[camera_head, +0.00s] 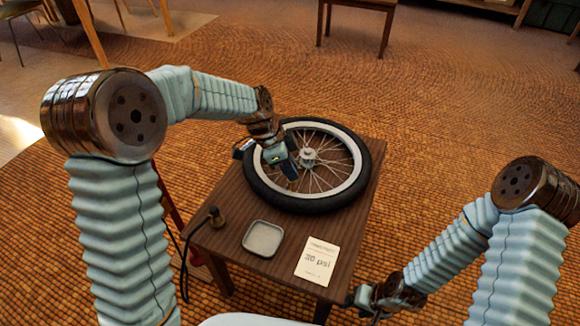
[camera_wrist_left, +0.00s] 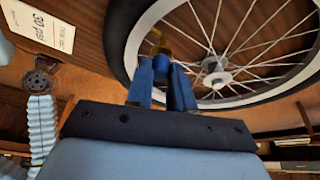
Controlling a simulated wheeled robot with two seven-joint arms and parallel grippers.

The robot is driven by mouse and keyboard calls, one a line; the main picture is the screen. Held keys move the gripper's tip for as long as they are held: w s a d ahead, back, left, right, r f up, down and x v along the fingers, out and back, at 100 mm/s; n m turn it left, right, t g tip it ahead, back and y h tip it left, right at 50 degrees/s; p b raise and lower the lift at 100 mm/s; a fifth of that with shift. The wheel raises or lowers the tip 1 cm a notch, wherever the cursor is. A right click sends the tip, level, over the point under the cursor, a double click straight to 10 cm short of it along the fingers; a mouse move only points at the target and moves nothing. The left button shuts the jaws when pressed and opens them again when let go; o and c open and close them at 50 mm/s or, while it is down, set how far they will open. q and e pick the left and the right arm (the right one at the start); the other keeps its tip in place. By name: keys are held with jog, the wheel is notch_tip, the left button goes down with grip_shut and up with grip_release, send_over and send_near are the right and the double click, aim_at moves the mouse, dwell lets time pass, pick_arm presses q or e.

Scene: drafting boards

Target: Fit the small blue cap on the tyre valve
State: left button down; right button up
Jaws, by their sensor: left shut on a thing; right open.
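The tyre (camera_head: 355,190) with its white rim and spokes lies flat on a small wooden table; the tyre also shows in the left wrist view (camera_wrist_left: 125,50). My left gripper (camera_head: 291,170) is over the left part of the wheel, fingers pointing down. In the left wrist view its fingers (camera_wrist_left: 162,72) are shut on the small blue cap (camera_wrist_left: 161,63). A small brass-coloured piece, seemingly the valve (camera_wrist_left: 154,37), shows just beyond the cap, near the rim; whether they touch I cannot tell. My right gripper (camera_head: 352,298) is low by the table's front right corner, small and partly hidden.
A shallow grey tray (camera_head: 263,239), empty, sits on the table (camera_head: 225,238) in front of the wheel. A "psi" card (camera_head: 317,261) lies right of it. A hose with a brass end (camera_head: 216,216) hangs at the left edge. A stool (camera_head: 355,20) stands behind.

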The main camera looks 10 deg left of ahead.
pick_arm(q)
jog(key=shift+f, duration=0.3)
jog(key=c, duration=0.9)
grip_release()
